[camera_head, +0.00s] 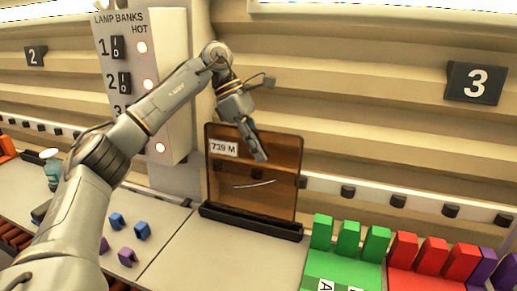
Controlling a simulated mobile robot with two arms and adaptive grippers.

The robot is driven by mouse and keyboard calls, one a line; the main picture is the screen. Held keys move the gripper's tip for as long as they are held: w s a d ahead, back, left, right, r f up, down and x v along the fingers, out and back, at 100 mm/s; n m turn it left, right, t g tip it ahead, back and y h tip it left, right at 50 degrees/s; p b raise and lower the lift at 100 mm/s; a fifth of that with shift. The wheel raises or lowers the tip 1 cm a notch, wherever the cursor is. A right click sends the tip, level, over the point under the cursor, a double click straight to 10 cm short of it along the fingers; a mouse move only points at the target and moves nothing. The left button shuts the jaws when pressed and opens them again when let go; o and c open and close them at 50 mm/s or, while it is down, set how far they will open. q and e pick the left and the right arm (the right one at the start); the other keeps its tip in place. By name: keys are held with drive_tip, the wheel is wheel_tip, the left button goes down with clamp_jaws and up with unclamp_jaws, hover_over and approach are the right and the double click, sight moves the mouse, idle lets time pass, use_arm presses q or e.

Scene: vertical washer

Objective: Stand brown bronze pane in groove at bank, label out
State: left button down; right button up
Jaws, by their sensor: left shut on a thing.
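The brown bronze pane (225,185) stands upright at the black groove strip (250,221) in the middle of the head view. Its white label, reading "739 M", faces me at its upper left. A pale curved streak shows on its lower face. My left gripper (259,157) is shut on the pane near its top edge, in front of the upper middle. Whether the pane's bottom edge sits fully down in the groove cannot be told. My right gripper is not in view.
A lamp bank panel (175,75) stands behind my left arm. Green blocks (348,240) and red blocks (432,255) stand to the right. Small blue and purple pieces (127,256) lie on the bench at the left. The bench right before the groove strip is clear.

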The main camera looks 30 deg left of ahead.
sight(259, 134)
use_arm(q)
drive_tip(key=shift+f+b, duration=0.35)
drive_tip(key=shift+f, duration=0.05)
idle(0.5)
drive_tip(key=shift+s+f+b, duration=0.15)
drive_tip(key=shift+f+b, duration=0.5)
drive_tip(key=shift+f, duration=0.25)
idle(1.1)
drive_tip(key=shift+w+p, duration=0.2)
drive_tip(key=shift+p, duration=0.15)
idle(0.5)
drive_tip(key=c, duration=1.4)
unclamp_jaws()
drive_tip(key=shift+c, duration=0.2)
drive_tip(key=shift+f, duration=0.15)
wheel_tip(259, 134, up, 10)
drive_tip(key=shift+r, duration=0.1)
